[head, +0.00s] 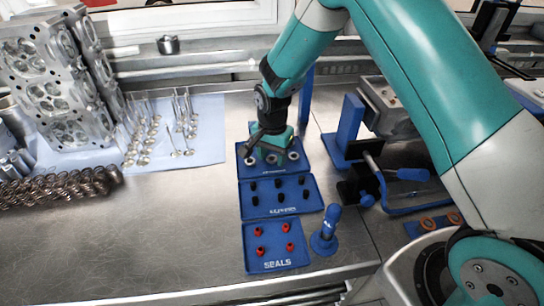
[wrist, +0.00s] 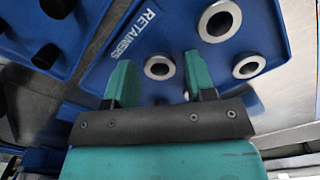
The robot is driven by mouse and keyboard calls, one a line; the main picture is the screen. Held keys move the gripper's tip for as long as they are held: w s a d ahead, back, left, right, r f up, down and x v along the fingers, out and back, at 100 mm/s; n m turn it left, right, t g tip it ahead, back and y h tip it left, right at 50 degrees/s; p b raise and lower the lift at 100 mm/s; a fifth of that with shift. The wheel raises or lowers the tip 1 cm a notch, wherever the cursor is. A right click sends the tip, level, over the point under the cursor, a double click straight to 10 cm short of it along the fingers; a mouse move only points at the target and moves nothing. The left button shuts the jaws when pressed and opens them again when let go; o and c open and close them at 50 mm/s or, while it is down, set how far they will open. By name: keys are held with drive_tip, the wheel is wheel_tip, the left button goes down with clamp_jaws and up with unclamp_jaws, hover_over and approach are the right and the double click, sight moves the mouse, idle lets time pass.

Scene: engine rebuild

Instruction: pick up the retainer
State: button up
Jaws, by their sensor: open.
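The retainers are silver rings with dark centres in a blue tray (head: 243,174) labelled RETAINERS. In the wrist view, one retainer (wrist: 159,67) shows between the two green fingertips of my gripper (wrist: 158,74). The fingers stand apart with nothing held, and I cannot tell how far above the tray they are. Two more retainers (wrist: 219,21) (wrist: 249,67) lie right of the fingers. Another is mostly hidden by the right finger. In the head view, my gripper (head: 268,150) is over the retainer tray and hides part of it; rings show at its front edge.
In front of the retainer tray are a blue tray of black parts (head: 263,210) and a SEALS tray with red seals (head: 257,231). A blue hand tool (head: 325,235) stands to their right. Blue stands (head: 347,125) rise nearby. Valves, springs and cylinder heads (head: 50,75) fill the left.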

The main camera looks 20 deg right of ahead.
drive_tip(key=c, duration=0.8)
